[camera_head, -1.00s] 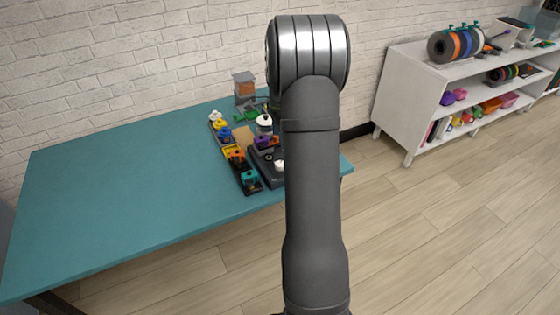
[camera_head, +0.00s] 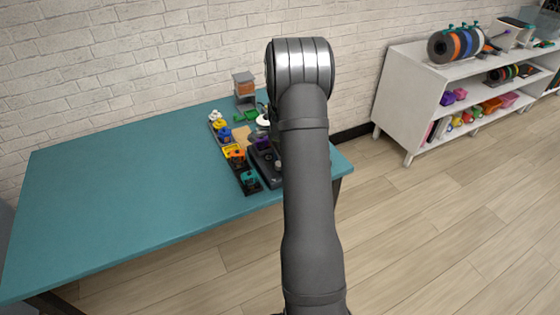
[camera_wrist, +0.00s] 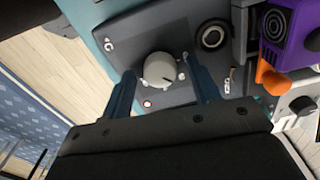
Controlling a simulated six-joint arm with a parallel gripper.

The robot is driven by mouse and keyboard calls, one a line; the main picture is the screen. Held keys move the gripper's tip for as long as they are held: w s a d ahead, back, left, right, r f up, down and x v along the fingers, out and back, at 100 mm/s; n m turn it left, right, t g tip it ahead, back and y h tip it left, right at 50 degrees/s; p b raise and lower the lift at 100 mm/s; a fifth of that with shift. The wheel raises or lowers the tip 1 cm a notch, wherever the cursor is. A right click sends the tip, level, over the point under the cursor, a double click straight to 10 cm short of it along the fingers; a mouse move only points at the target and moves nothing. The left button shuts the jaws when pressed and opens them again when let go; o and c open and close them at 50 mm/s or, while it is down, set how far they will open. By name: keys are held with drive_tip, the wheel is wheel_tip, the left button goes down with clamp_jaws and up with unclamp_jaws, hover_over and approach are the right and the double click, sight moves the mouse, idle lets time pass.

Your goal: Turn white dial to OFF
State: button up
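The white dial (camera_wrist: 159,69), a round light grey-white knob with a small dark mark at its lower right edge, sits on a dark grey panel (camera_wrist: 150,32) in the wrist view. My gripper (camera_wrist: 159,80) is open, with one dark blue finger on each side of the dial. A gap shows between the dial and each finger; I cannot tell any contact. A red-and-white mark (camera_wrist: 147,103) is printed below the dial and a pale mark (camera_wrist: 108,45) at upper left; neither is readable. In the head view my arm hides the dial and gripper.
A black round part (camera_wrist: 212,37) and a small metal toggle (camera_wrist: 227,82) are right of the dial. A purple block (camera_wrist: 290,35) with an orange piece stands beyond. The teal table (camera_head: 110,190) is clear at left; a row of coloured parts (camera_head: 236,154) borders the panel.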

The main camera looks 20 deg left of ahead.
drive_tip(key=c, duration=0.9)
drive_tip(key=shift+c, duration=0.2)
drive_tip(key=shift+n, duration=0.3)
drive_tip(key=n, duration=0.9)
drive_tip(key=shift+n, duration=0.3)
drive_tip(key=o, duration=1)
drive_tip(key=shift+r, duration=0.1)
